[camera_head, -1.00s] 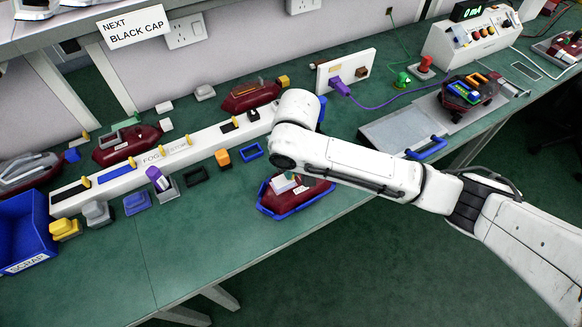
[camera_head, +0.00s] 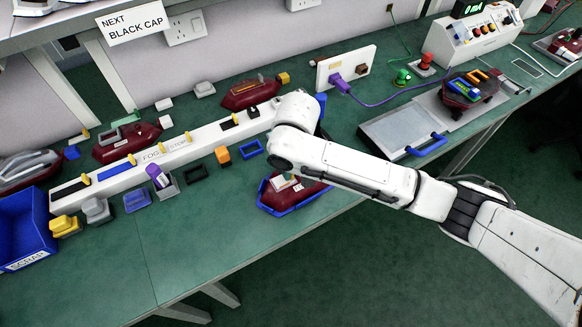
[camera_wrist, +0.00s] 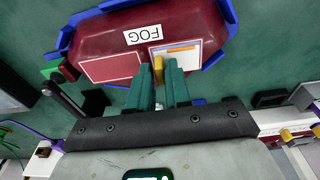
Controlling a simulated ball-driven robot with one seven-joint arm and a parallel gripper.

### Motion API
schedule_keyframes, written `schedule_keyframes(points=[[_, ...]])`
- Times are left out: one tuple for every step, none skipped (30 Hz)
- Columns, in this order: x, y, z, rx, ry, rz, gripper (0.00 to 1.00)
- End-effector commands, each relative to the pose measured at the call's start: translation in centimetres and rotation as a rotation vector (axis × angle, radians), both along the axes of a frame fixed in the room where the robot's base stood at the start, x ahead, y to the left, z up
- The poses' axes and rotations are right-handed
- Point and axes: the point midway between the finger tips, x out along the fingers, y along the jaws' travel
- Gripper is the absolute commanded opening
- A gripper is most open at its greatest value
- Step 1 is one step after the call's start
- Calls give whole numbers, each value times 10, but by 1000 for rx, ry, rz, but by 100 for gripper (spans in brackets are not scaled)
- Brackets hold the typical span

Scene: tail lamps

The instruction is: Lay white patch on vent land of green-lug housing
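The dark red housing (camera_wrist: 120,35) sits in a blue tray (camera_wrist: 65,40), with a green lug (camera_wrist: 52,71) at its left end and a FOG label on top. Two outlined lands show on it; the left one (camera_wrist: 110,68) is bare. A white patch with an orange edge (camera_wrist: 180,52) is over the right land; I cannot tell if it touches. My gripper (camera_wrist: 161,76) has its teal fingers closed around the patch's yellow tab. In the head view, the housing (camera_head: 308,188) is below my wrist, which hides part of it.
A white rail (camera_head: 205,142) with yellow tabs runs behind the housing. A blue scrap bin (camera_head: 25,228) stands far left. A grey plate with a blue handle (camera_head: 427,147) lies to the right. The bench front (camera_head: 185,245) is clear.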

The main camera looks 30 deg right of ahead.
Motion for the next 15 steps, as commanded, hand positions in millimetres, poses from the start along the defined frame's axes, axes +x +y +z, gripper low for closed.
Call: schedule_keyframes(points=[[0,0,0,0,0,0,23],[0,0,0,0,0,0,26],[0,0,0,0,0,0,30],[0,0,0,0,0,0,33],[0,0,0,0,0,0,36],[0,0,0,0,0,0,39],[0,0,0,0,0,0,39],[0,0,0,0,0,0,39],[0,0,0,0,0,0,39],[0,0,0,-1,0,0,39],[0,0,0,-1,0,0,39],[0,0,0,0,0,0,39],[0,0,1,0,0,0,39],[0,0,1,0,0,0,39],[0,0,3,0,0,0,39]])
